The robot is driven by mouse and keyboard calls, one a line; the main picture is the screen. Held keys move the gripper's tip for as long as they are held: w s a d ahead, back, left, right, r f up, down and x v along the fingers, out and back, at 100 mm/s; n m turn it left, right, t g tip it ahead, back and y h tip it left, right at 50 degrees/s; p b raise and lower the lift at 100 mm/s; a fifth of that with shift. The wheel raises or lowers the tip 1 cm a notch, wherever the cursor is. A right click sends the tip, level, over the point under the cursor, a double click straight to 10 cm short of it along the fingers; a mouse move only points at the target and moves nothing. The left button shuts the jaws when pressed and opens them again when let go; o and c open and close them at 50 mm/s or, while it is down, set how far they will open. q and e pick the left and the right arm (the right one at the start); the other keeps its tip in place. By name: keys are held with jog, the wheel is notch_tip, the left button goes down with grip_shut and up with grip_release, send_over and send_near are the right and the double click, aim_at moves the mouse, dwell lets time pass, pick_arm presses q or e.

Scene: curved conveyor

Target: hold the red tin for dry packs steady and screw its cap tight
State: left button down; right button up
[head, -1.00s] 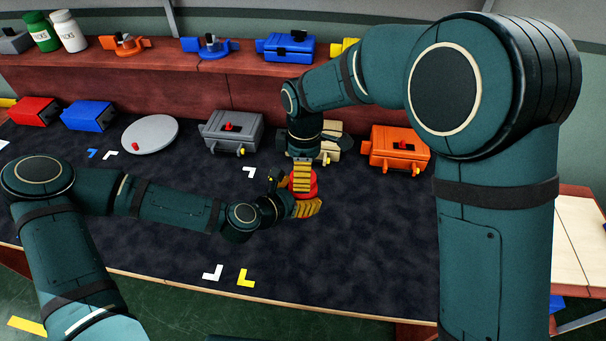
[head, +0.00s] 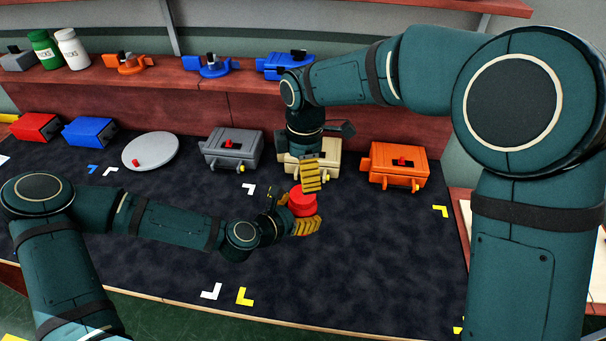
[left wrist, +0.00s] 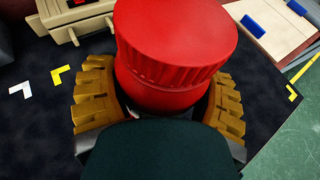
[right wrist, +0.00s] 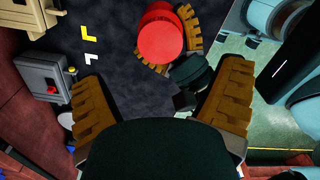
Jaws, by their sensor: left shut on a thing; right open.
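The red tin (left wrist: 150,95) is upright between the yellow-brown fingers of my left gripper (head: 289,213), which is shut around its body. Its red ridged cap (left wrist: 178,40) sits on top, looking level; I cannot tell how tight it is. In the head view the tin (head: 302,204) is above the dark mat. My right gripper (head: 310,180) is open and empty, close above and behind the cap. In the right wrist view the cap (right wrist: 161,40) lies beyond the open fingertips, apart from them. The tin's lower part is hidden by my left gripper.
Grey (head: 232,149), cream (head: 325,162) and orange (head: 398,166) boxes stand along the back of the dark mat (head: 160,230). A round grey plate (head: 151,150) lies left of them. Green and white bottles stand on the red-brown shelf (head: 180,84). The front of the mat is mostly clear.

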aim_at(303, 194)
jog(key=shift+a+f, duration=0.1)
jog(key=shift+f, duration=3.95)
jog(key=c, duration=1.3)
jog(key=shift+m, duration=1.5)
jog(key=o, duration=1.2)
jog(key=shift+o, duration=0.2)
